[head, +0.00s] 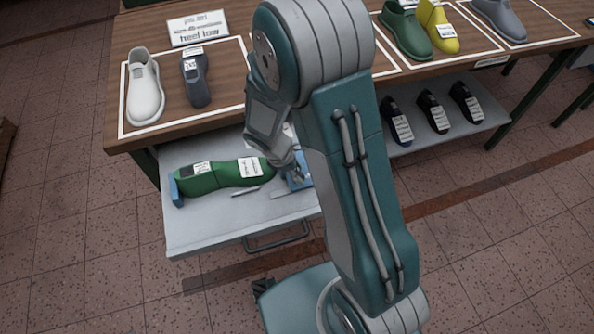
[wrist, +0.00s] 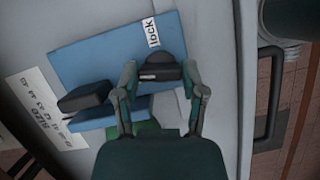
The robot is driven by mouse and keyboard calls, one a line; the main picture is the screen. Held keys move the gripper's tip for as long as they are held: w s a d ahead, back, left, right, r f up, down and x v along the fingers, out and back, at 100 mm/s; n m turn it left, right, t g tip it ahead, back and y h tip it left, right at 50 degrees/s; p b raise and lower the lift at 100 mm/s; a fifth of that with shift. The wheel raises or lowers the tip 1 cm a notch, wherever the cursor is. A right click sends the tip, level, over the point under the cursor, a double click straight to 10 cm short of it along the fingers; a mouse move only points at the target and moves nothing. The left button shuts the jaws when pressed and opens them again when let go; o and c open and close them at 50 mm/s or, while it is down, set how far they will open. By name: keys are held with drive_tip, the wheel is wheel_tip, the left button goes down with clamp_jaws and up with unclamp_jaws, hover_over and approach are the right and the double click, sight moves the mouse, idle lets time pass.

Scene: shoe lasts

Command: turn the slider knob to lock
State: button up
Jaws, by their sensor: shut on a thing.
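The black slider knob (wrist: 160,68) sits on a blue plate (wrist: 85,52) in the wrist view. A white label reading "lock" (wrist: 152,32) is on the plate just above it. My gripper (wrist: 160,76) is shut on the knob, with one finger on each side. Below it, a bit of the green shoe last (wrist: 150,129) shows, mostly hidden by my gripper. In the head view the green last (head: 225,176) lies between two blue end blocks. My gripper (head: 295,172) is at the right block (head: 303,183), and my arm hides the knob there.
The grey drawer (head: 200,228) is pulled out, with its handle (head: 278,238) in front. A black block (wrist: 84,97) sits left of the knob. The wooden table (head: 225,104) above holds several lasts. Darker lasts (head: 433,110) stand on a shelf at right.

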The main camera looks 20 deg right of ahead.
drive_tip(key=m+g, duration=0.1)
drive_tip(key=m, duration=0.3)
drive_tip(key=shift+w+m+g+y, duration=0.1)
drive_tip(key=shift+m+g+y, duration=0.2)
drive_tip(key=shift+m+g, duration=0.1)
drive_tip(key=m+g+y, duration=0.1)
drive_tip(key=m, duration=0.2)
drive_tip(key=shift+m, duration=0.3)
drive_tip(key=m+y, duration=0.1)
drive_tip(key=m, duration=0.2)
drive_tip(key=shift+d+m+g, duration=0.1)
drive_tip(key=shift+m+g, duration=0.2)
drive_tip(key=shift+m+y, duration=0.9)
drive_tip(key=shift+m, duration=0.9)
drive_tip(key=o, duration=1.2)
drive_tip(key=shift+c, duration=0.2)
drive_tip(key=shift+w+r, duration=0.1)
